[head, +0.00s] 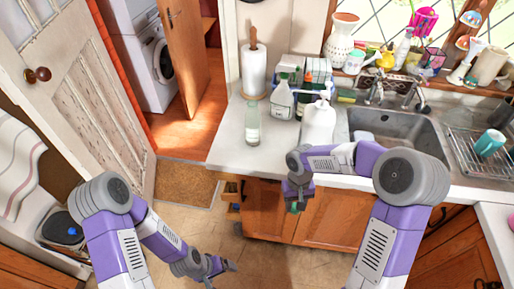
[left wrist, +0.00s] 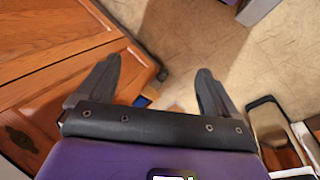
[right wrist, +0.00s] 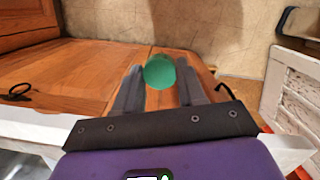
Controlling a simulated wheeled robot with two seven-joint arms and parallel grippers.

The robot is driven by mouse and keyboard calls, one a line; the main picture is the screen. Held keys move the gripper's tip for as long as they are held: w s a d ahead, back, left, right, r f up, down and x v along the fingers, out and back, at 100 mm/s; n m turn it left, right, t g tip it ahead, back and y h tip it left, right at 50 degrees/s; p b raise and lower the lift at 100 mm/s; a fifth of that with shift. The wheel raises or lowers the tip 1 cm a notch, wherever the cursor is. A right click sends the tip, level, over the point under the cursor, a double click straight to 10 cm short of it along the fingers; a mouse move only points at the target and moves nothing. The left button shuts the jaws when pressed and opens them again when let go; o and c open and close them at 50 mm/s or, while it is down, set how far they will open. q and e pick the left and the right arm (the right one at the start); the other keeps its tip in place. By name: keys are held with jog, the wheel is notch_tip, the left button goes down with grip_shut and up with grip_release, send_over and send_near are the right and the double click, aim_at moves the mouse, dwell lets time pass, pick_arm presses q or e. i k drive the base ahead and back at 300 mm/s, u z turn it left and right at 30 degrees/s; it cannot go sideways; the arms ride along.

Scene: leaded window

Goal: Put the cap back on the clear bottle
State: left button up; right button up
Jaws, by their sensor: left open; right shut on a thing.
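The clear bottle (head: 252,124) stands upright near the front left edge of the worktop, its neck looking bare in the head view. My right gripper (head: 297,202) points down in front of the cabinet doors, below the worktop and to the right of the bottle. It is shut on a round green cap (right wrist: 159,72), which shows between its fingertips in the right wrist view; in the head view the cap is mostly hidden by the gripper. My left gripper (head: 222,266) is low over the floor, open and empty; its spread fingers show in the left wrist view (left wrist: 157,82).
A white pump bottle (head: 318,124) and a spray bottle (head: 282,98) stand right of the clear bottle. A paper towel roll (head: 254,70) is behind it. The sink (head: 400,128) is to the right. The worktop (head: 228,140) is clear just left of the bottle.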

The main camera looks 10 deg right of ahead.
aim_at(252, 117)
jog(key=u, duration=2.25)
jog(key=i, duration=1.35)
jog(key=z, duration=3.9)
